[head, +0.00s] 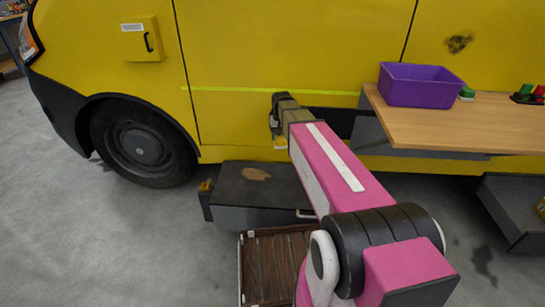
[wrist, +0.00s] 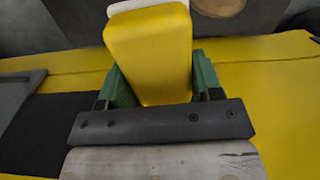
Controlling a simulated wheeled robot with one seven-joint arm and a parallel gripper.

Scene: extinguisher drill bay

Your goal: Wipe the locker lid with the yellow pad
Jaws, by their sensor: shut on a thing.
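The locker is a low dark grey box on the floor by the van. Its flat lid (head: 285,188) carries a brown stain (head: 256,174). The lid (wrist: 60,25) and part of the stain (wrist: 218,6) also show at the top of the wrist view. My gripper (wrist: 158,75) has green fingers on either side of the yellow pad (wrist: 148,55), shut on it. The pad has a white far end. In the head view my gripper (head: 279,130) is above and behind the lid, near the van side, with the small pad (head: 280,143) below it, apart from the lid.
A yellow van (head: 235,60) stands behind the locker. A wooden table (head: 480,125) at right bears a purple bin (head: 420,87) and small red and green items. A slatted brown crate (head: 270,265) stands in front of the locker. Floor at left is clear.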

